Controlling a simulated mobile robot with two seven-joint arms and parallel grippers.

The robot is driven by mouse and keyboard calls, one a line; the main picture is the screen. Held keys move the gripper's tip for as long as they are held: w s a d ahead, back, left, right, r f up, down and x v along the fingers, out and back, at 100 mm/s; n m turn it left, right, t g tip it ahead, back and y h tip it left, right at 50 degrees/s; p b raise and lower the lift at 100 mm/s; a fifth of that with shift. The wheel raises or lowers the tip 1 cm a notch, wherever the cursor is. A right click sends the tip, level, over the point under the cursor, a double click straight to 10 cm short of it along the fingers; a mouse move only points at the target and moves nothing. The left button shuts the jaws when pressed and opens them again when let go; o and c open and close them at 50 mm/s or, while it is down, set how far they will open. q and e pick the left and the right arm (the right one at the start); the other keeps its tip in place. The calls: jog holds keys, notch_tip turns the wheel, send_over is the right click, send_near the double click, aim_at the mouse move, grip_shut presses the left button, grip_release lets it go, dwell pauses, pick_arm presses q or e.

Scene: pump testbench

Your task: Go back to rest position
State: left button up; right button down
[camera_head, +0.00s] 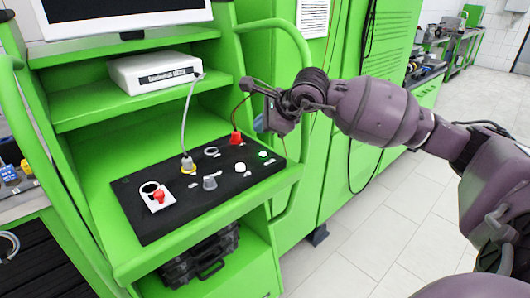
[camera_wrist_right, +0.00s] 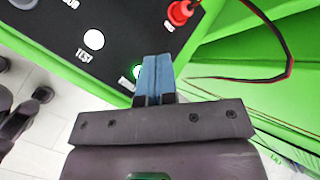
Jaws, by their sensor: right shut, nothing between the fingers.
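My right gripper (camera_head: 259,124) is at the right end of the black control panel (camera_head: 160,217), in front of the green bench. Its blue fingers (camera_wrist_right: 156,72) are shut with nothing between them. In the wrist view they partly cover a lit green button (camera_wrist_right: 137,70); the head view shows this button (camera_head: 263,154) just below the gripper. I cannot tell whether the fingertips touch the panel. My left gripper is in neither view.
A white button (camera_head: 240,167), a red plug (camera_head: 236,138) with a cable, a grey knob (camera_head: 209,182) and a red emergency button (camera_head: 158,196) are on the panel. A green curved rail (camera_head: 298,160) borders the bench's right side. Tiled floor (camera_head: 365,230) lies open at right.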

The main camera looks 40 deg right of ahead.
jog(key=shift+r, duration=0.8)
